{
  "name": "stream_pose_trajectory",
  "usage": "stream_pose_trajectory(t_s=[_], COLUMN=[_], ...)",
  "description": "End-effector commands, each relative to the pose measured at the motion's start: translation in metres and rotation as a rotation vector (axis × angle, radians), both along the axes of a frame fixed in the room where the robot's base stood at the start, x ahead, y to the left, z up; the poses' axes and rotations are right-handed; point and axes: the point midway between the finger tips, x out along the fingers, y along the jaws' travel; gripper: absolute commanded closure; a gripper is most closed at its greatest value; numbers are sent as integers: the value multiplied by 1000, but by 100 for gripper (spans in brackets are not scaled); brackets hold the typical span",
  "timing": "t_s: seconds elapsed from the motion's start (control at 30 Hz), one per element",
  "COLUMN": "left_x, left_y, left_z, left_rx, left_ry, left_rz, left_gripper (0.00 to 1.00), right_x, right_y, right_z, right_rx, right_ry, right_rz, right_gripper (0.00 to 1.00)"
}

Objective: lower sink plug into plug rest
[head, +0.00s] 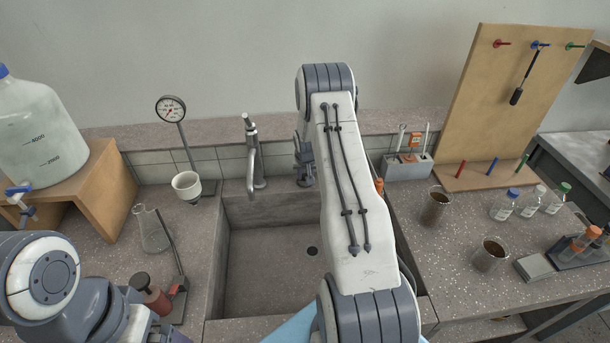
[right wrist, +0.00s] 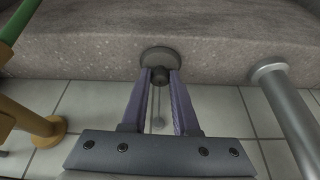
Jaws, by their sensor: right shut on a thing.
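In the right wrist view my right gripper (right wrist: 160,76) is shut on the sink plug (right wrist: 160,58), a dark grey round piece with a small knob between the fingertips. A thin chain hangs below it. The plug shows against the speckled stone edge, and I cannot tell whether it touches. In the head view my right gripper (head: 304,180) is at the back of the sink, partly hidden by my arm. The plug rest cannot be made out. My left arm is at lower left, its gripper mostly cut off by the bottom edge.
The sink (head: 270,275) is empty, with a dark drain hole (head: 312,251). A metal tap (head: 254,160) stands left of my right gripper. A glass flask (head: 152,236) is on the left counter. Beakers of brown liquid (head: 435,208) (head: 490,256) are on the right counter.

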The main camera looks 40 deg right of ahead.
Motion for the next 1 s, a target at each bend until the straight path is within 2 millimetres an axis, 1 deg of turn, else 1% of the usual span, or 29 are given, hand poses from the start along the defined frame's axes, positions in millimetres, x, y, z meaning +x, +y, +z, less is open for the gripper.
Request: stream_pose_trajectory(t_s=[0.27, 0.3, 0.37, 0.4, 0.67, 0.77, 0.87, 1.0], left_x=[0, 0, 0, 0, 0, 0, 0, 0], left_y=[0, 0, 0, 0, 0, 0, 0, 0], left_z=[-1, -1, -1, -1, -1, -2, -5, -10], left_rx=[0, 0, 0, 0, 0, 0, 0, 0], left_ry=[0, 0, 0, 0, 0, 0, 0, 0], left_rz=[0, 0, 0, 0, 0, 0, 0, 0], left_gripper=[0, 0, 0, 0, 0, 0, 0, 0], right_x=[0, 0, 0, 0, 0, -1, -4, -11], right_y=[0, 0, 0, 0, 0, 1, 3, 8], right_z=[-1, -1, -1, -1, -1, 3, 12, 36], right_rx=[0, 0, 0, 0, 0, -1, -2, -2], right_ry=[0, 0, 0, 0, 0, -1, -2, -4], right_rz=[0, 0, 0, 0, 0, 0, 0, 1], right_gripper=[100, 64, 41, 37, 37, 37, 37, 37])
